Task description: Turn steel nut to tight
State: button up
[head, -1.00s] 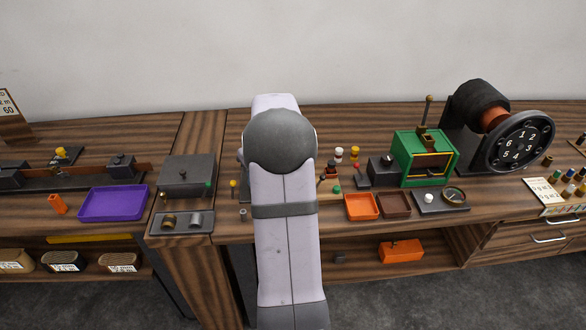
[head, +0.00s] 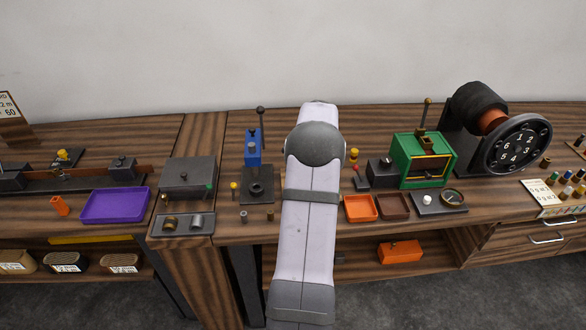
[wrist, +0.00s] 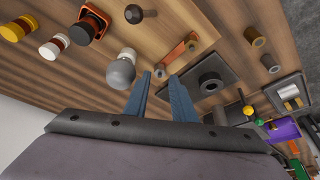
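My gripper (wrist: 160,76) shows in the wrist view with its two blue-grey fingers apart and nothing visible between them. In the head view my own arm hides it. Just beyond the fingertips, a copper-coloured strip (wrist: 175,54) lies with small metal fittings at its ends. A small silvery piece (wrist: 191,46) at its far end may be the steel nut, but it is too small to tell. A dark plate with a round, holed boss (wrist: 210,82) lies right of the fingers; it also shows in the head view (head: 257,190). I see no contact between fingers and these parts.
Two small cylinders, one grey (head: 243,214) and one brownish (head: 270,215), stand near the bench's front edge. A blue lever device (head: 252,150) stands behind the plate. The green box (head: 423,160) is to the right.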

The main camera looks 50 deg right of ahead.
jog(key=shift+p+x, duration=0.5)
jog(key=shift+x, duration=1.25)
grip_shut()
jog(key=shift+m, duration=0.3)
jog(key=m+h, duration=0.1)
jog(key=m, duration=0.3)
jog(key=shift+w+a+r+g+h, duration=0.1)
jog(key=shift+w+a+g+h, duration=0.05)
jog(key=shift+a+g+h, duration=0.2)
jog(key=shift+w+m+g+h+b, duration=0.1)
jog(key=shift+m+g+h+b, duration=0.35)
jog(key=shift+m, duration=1.85)
